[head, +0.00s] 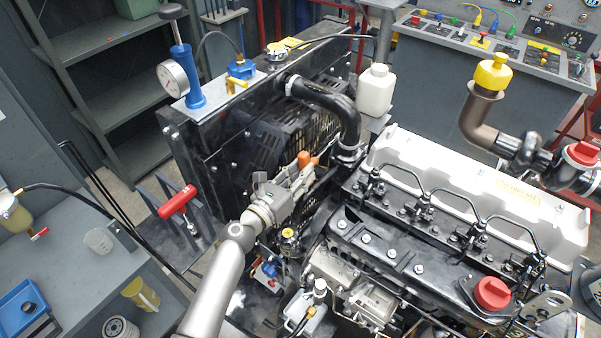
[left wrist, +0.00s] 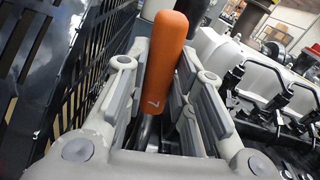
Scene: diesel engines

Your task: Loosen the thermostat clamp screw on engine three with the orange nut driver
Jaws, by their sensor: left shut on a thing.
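The orange nut driver (head: 307,159) is held in my left gripper (head: 298,183), beside the radiator on the engine's front side. In the left wrist view its orange handle (left wrist: 168,60), marked with a 7, stands between the grey finger pads. The pads close on it from both sides. A black hose (head: 340,105) curves down from the radiator top to the engine. A metal clamp band (head: 349,153) circles its lower end, right of and apart from the driver. Its screw is too small to make out. My right gripper is not in view.
The black radiator grille (head: 262,150) stands close left of the gripper. The engine with its white valve cover (head: 480,190) and fuel lines fills the right. A blue hand pump with gauge (head: 185,75) and a white bottle (head: 375,90) stand behind. A grey cart (head: 85,285) is at left.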

